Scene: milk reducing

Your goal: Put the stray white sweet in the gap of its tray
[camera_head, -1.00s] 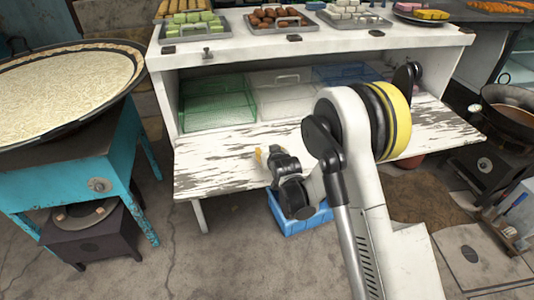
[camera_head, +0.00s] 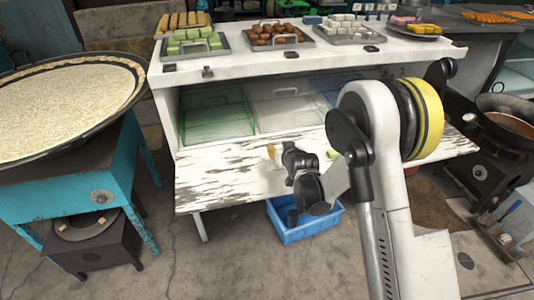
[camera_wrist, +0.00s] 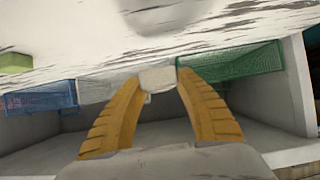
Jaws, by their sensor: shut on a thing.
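The stray white sweet (camera_wrist: 157,80) is between the fingertips of my gripper (camera_wrist: 155,84) in the wrist view, and the two yellow fingers are shut on it. In the head view, my gripper (camera_head: 271,152) is low over the worn white lower shelf, and the sweet cannot be made out there. The tray of white sweets (camera_head: 352,40) stands on the upper counter at the back, well above and to the right of my gripper. The gap in it is too small to tell.
A tray of green sweets (camera_head: 193,50) and a tray of brown sweets (camera_head: 277,46) share the counter. A green sweet (camera_head: 333,153) lies on the lower shelf (camera_head: 225,180). A green basket (camera_head: 214,122) stands under the counter. A blue crate (camera_head: 305,231) is below the shelf.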

